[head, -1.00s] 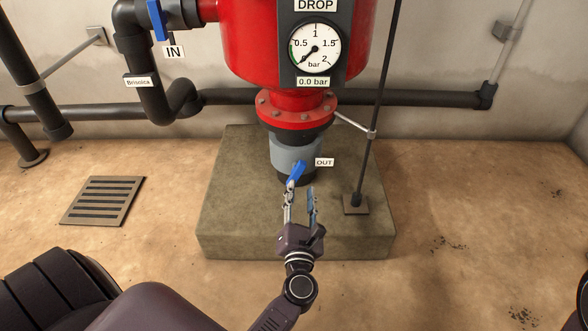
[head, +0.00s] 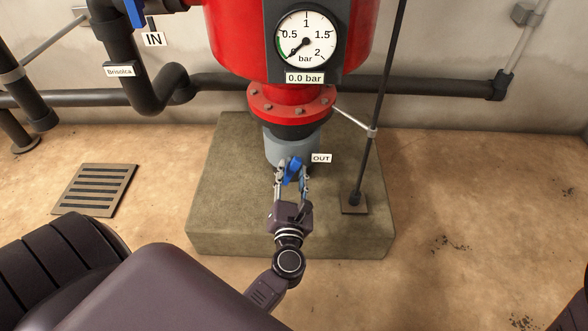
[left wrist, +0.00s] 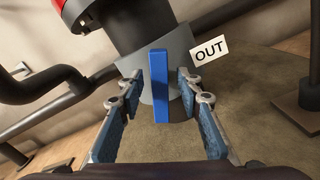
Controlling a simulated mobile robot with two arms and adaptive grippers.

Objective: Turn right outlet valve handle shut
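The blue outlet valve handle (head: 291,170) sits on the grey valve body (head: 290,146) below the red vessel, next to the OUT label (head: 321,158). In the left wrist view the handle (left wrist: 160,86) stands upright in the picture, between the two fingers. My left gripper (head: 291,179) is open, with one finger on each side of the handle. In the left wrist view gaps show between the handle and both fingers (left wrist: 160,90). My right gripper is not in view.
A concrete plinth (head: 225,190) carries the valve and vessel (head: 235,35). A thin dark post (head: 371,130) stands right of the valve. The gauge (head: 306,41) reads about zero. A blue IN handle (head: 134,12) is at upper left. A floor grate (head: 94,190) lies left.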

